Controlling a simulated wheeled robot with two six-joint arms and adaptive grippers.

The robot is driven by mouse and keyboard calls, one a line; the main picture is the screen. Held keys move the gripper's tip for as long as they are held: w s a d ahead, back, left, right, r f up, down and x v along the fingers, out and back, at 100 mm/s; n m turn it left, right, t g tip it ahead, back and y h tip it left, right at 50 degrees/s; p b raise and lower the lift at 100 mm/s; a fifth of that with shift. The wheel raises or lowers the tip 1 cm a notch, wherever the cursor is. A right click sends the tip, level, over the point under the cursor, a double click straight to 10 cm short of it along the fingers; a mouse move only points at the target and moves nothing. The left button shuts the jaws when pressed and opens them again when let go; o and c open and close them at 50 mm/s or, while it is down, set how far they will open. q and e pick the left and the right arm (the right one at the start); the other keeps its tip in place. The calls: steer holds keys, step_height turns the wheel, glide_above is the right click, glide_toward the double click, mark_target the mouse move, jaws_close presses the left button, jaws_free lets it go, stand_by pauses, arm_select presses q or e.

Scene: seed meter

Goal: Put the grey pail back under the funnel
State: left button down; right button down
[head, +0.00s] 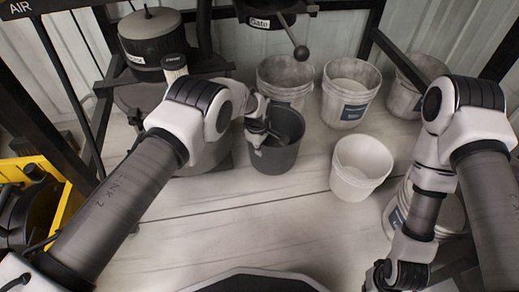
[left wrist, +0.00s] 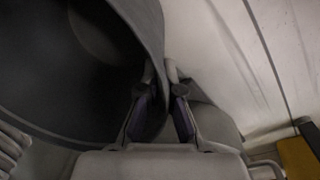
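The dark grey pail (head: 275,158) stands upright on the pale floor near the middle of the head view. My left gripper (head: 257,132) is at its left rim. In the left wrist view the pail (left wrist: 60,60) fills the upper left, and the fingers (left wrist: 163,108) straddle its wall, one inside and one outside, closed on it. A funnel is not clearly visible; a dark fitting labelled "Gate" (head: 262,22) with a ball-ended lever (head: 300,52) hangs at the top centre. My right gripper (head: 384,275) is low at the right, away from the pail; its fingers are unclear.
A white pail (head: 361,170) stands right of the grey one. Several whitish buckets (head: 350,92) stand behind, and another (head: 452,212) is partly behind my right arm. Floor in front is clear.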

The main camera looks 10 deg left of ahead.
arm_select(q)
steer(key=c, duration=1.3)
jaws_free()
steer(key=r+p, duration=0.1)
steer(key=r, duration=0.1)
steer(key=r+p, duration=0.2)
steer(key=r, duration=0.1)
steer(key=r+p, duration=0.2)
steer(key=shift+s+a+r, duration=0.15)
steer(key=shift+s+r, duration=0.15)
steer(key=shift+r, duration=0.05)
